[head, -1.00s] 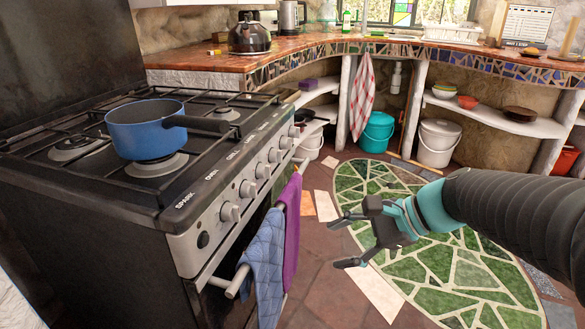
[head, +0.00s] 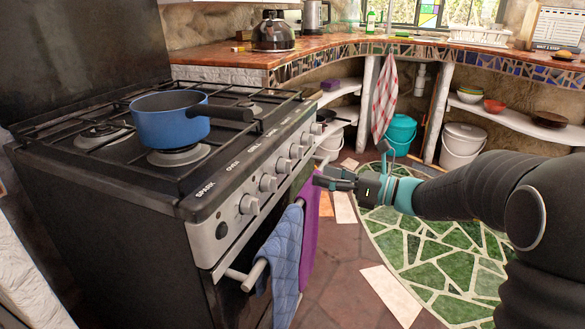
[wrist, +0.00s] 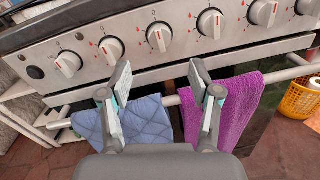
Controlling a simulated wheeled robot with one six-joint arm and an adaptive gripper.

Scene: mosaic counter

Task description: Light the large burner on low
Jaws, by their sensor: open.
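The black stove's (head: 110,215) steel front panel carries a row of silver knobs. One knob (head: 268,183) shows in the head view, and a middle knob (wrist: 159,37) shows upright in the wrist view. A round dark spark button (head: 221,230) sits at the panel's left end. A blue saucepan (head: 172,122) stands over the front-left burner (head: 178,156), which looks large; I see no flame. My gripper (head: 324,180) is open and empty, in front of the stove and apart from the knobs. In the wrist view my gripper (wrist: 158,75) has its fingers spread below the middle knob.
A blue towel (head: 283,250) and a purple towel (head: 309,222) hang on the oven rail (wrist: 172,100) below the knobs. A curved counter (head: 350,45) with a kettle (head: 273,32) stands behind. A yellow basket (wrist: 301,98) stands at right in the wrist view. The floor before the stove is clear.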

